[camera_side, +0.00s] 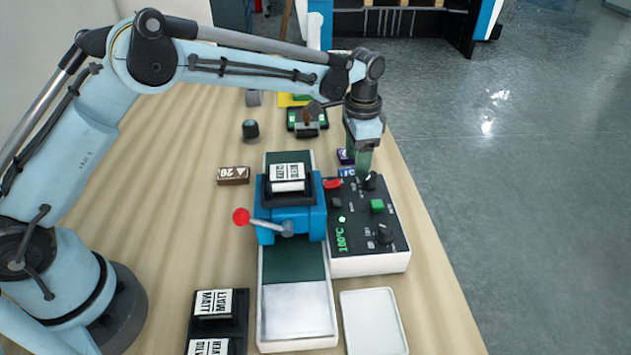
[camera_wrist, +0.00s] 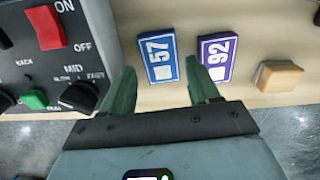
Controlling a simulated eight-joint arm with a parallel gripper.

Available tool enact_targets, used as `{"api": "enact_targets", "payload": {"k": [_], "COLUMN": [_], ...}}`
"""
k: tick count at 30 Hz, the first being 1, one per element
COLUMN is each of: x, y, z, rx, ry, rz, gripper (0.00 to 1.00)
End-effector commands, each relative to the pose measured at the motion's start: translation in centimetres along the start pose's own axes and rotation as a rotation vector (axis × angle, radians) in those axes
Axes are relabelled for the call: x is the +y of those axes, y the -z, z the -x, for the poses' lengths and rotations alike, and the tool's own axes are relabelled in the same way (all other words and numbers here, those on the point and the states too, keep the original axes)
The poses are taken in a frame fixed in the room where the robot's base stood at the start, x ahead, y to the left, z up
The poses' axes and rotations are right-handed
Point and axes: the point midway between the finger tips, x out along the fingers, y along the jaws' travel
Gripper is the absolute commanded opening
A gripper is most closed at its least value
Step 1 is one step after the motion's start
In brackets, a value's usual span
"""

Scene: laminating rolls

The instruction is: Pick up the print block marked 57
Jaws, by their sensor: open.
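The print block marked 57 (camera_wrist: 158,57) is blue with a white label. It lies on the table in the wrist view, just ahead of my gripper's green fingers. In the side view only a small blue part of it (camera_side: 346,171) shows beside the control box, mostly hidden by my gripper. My gripper (camera_wrist: 163,88) is open and empty, its fingers pointing at the table with the block between and beyond them. In the side view my gripper (camera_side: 361,166) hangs above the far end of the control box.
A purple block marked 92 (camera_wrist: 216,57) lies close to the right of block 57. A tan block (camera_wrist: 278,76) lies further right. The control box (camera_wrist: 62,40) stands to the left. The blue laminator (camera_side: 290,220) and a brown block (camera_side: 233,175) are nearby.

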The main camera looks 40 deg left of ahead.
Motion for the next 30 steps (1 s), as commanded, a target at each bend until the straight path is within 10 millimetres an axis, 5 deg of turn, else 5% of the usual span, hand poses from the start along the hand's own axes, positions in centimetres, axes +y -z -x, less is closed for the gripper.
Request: {"api": "enact_targets", "payload": {"k": [6,14,23,30], "x": [-0.1,-0.1,-0.1,-0.1], "y": [0.0,0.0,0.0,0.0], "z": [-2.7,-3.1,-3.0,-3.0], "rx": [0.000,0.001,0.001,0.001], "ry": [0.001,0.001,0.001,0.001], "rz": [0.000,0.000,0.000,0.000], "gripper": [0.61,0.61,0.19,0.17]}}
